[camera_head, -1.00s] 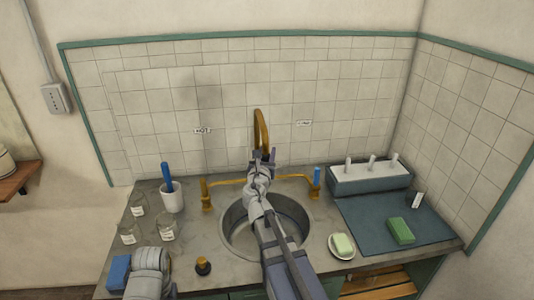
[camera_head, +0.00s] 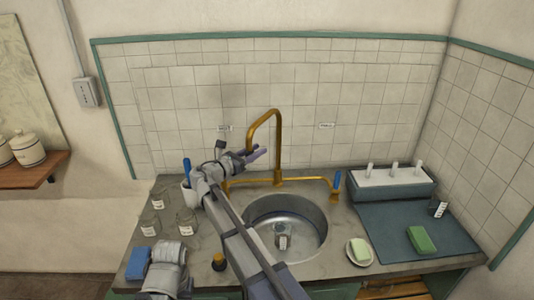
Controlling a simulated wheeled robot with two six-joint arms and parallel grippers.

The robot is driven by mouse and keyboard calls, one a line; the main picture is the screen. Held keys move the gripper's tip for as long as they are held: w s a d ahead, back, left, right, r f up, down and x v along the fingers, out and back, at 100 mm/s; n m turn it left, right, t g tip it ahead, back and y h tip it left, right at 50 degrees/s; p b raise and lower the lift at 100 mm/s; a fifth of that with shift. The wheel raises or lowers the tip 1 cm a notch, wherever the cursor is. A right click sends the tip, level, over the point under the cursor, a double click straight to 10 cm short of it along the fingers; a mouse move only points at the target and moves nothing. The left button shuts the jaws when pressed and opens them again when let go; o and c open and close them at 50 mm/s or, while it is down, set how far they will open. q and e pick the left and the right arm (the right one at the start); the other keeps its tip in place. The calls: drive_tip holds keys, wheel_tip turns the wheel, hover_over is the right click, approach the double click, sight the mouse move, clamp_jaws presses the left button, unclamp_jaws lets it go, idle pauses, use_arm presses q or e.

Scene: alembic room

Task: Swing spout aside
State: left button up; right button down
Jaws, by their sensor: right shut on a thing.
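The brass gooseneck spout (camera_head: 278,135) rises behind the sink (camera_head: 318,222), and its arch is turned toward the left. My right gripper (camera_head: 254,153) is at the spout's hanging outlet end and is shut on it. The outlet tip is mostly hidden by the fingers. My right arm crosses over the left side of the sink. Part of my left arm shows at the lower left, but its gripper is not in view.
A labelled glass jar (camera_head: 283,238) is in the sink. Blue-handled tap (camera_head: 336,185) stands right of the spout. Glass jars (camera_head: 187,222), blue sponge (camera_head: 137,263) and a cup with a blue handle (camera_head: 187,170) lie left. Soap dish (camera_head: 359,252) and green block (camera_head: 421,240) lie right.

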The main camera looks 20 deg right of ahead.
drive_tip(key=shift+w+a, duration=0.8)
drive_tip(key=shift+w, duration=0.15)
drive_tip(key=c, duration=0.5)
unclamp_jaws()
drive_tip(key=v, duration=0.7)
drive_tip(key=shift+s+a, duration=0.15)
drive_tip(key=shift+a, duration=0.2)
